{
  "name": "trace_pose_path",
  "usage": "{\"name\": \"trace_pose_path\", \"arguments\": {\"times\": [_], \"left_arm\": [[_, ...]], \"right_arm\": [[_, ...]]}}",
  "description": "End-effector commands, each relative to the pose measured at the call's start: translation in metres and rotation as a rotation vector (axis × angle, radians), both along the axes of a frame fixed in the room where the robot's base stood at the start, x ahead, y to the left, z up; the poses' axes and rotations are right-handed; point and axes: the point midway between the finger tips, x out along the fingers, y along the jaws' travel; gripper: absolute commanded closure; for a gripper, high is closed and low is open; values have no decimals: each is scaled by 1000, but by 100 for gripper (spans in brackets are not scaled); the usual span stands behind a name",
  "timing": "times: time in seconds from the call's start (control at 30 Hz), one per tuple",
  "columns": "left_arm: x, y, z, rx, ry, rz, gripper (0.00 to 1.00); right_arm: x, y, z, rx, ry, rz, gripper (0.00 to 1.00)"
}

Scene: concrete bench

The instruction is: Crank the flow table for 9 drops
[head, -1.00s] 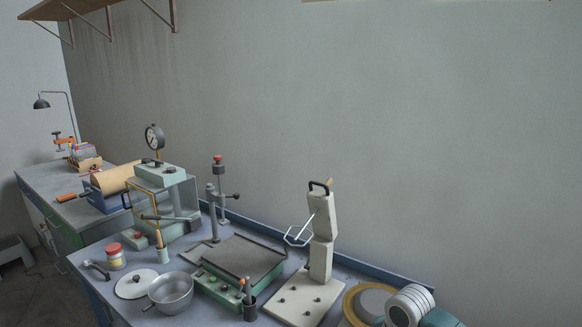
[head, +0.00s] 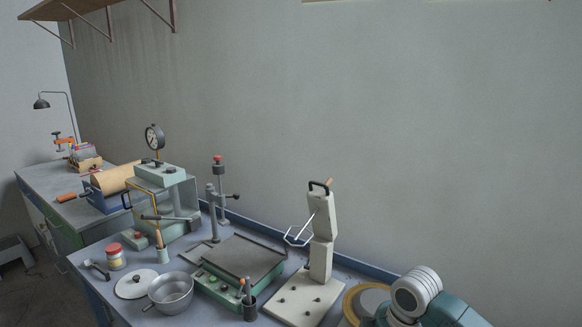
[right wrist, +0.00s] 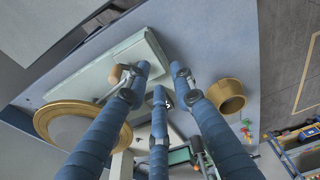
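The flow table (head: 370,303) shows at the lower right of the head view as a grey disc with a gold rim, partly hidden by my right arm. In the right wrist view its gold-rimmed disc (right wrist: 52,122) lies at the left, partly behind a finger. A small wooden knob (right wrist: 115,74) is just left of the fingertips; I cannot tell if a finger touches it. My right gripper (right wrist: 158,80) has its blue fingers spread, with nothing clearly held between them. My left gripper is in neither view.
A gold cone-shaped cup (right wrist: 227,95) stands right of the fingers. A pale slab (right wrist: 90,65) is beside them. On the bench are a white hinged press (head: 320,245), a green-framed tray (head: 235,260), a metal pot (head: 171,292) and a dark cup (head: 249,308).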

Motion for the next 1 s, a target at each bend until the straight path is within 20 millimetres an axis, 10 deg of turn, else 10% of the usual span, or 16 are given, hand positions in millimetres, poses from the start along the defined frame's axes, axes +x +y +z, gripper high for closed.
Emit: {"name": "trace_pose_path", "arguments": {"times": [0.3, 1.0], "left_arm": [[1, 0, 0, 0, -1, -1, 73], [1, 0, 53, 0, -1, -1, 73]], "right_arm": [[-4, -8, 60, 0, -2, 1, 76], [-6, -9, 114, 0, 1, 0, 76]]}}
